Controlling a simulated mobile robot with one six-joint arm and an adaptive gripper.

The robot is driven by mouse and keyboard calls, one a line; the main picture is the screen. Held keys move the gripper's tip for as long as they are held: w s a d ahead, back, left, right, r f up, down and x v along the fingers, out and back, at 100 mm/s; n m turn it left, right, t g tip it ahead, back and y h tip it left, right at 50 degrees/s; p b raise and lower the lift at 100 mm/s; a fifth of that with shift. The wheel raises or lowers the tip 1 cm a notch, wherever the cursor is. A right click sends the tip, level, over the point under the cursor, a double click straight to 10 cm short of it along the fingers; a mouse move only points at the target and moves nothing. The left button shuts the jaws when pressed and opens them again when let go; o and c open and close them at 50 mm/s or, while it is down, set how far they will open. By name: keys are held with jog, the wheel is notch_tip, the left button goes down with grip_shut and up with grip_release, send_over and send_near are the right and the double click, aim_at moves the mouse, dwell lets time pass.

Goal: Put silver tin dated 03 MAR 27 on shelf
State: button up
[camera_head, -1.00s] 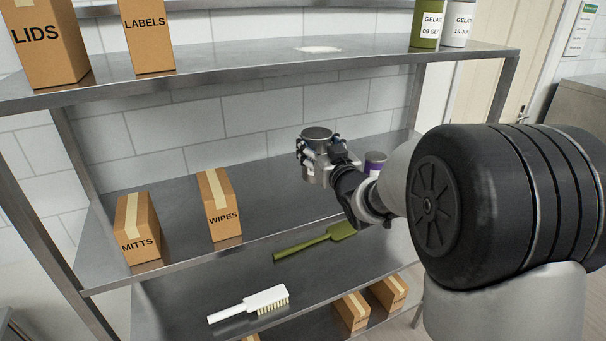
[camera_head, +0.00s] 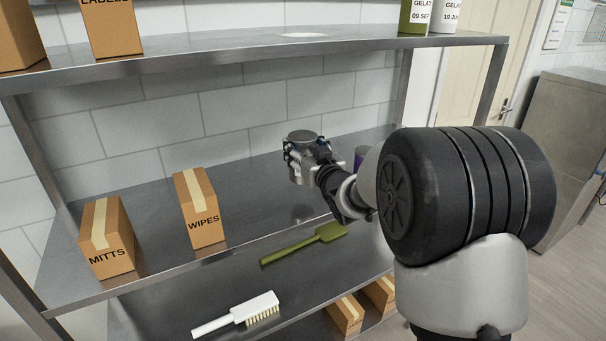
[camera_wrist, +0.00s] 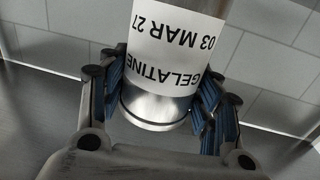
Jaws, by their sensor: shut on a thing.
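The silver tin (camera_wrist: 155,106) fills the top middle of the wrist view, with a white label reading "GELATINE 03 MAR 27" upside down. My gripper (camera_wrist: 160,100) is shut on it, with blue pads pressed on both sides. In the head view the tin (camera_head: 301,136) shows its round grey top and looks upright. My gripper (camera_head: 312,155) holds it over the middle shelf (camera_head: 262,180), right of the WIPES box. I cannot tell from these views whether the tin's base touches the shelf.
The WIPES box (camera_head: 201,212) and MITTS box (camera_head: 108,240) stand left on the middle shelf. A purple tin (camera_head: 360,157) is partly hidden behind my arm. A green spatula (camera_head: 305,243) and white brush (camera_head: 238,313) lie lower. The upper shelf (camera_head: 220,62) overhangs. Shelf between WIPES and my gripper is clear.

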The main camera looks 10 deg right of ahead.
jog(key=shift+f+b, duration=0.65)
jog(key=shift+f, duration=2.15)
jog(key=shift+f, duration=0.15)
jog(key=o, duration=1.8)
